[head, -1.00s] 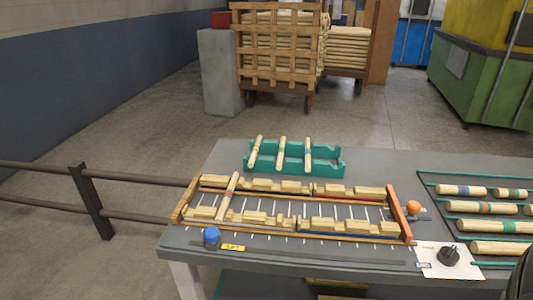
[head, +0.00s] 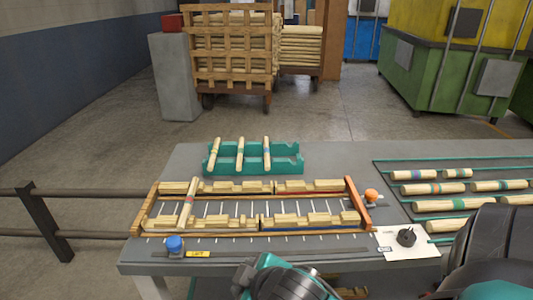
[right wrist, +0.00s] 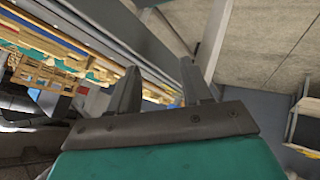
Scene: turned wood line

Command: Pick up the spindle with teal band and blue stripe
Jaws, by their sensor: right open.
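Several pale wooden spindles with coloured bands lie on the green-railed rack at the right of the head view. One spindle (head: 498,185) seems to carry teal and blue marks, but it is too small to be sure that it is the named one. My left gripper is not in view.
A teal holder (head: 290,165) carries three spindles at the table's back. A wooden-framed fixture (head: 357,203) with wood blocks fills the middle. An orange knob (head: 371,195), a black knob (head: 407,237) on a white plate and a blue button (head: 175,244) stand near it.

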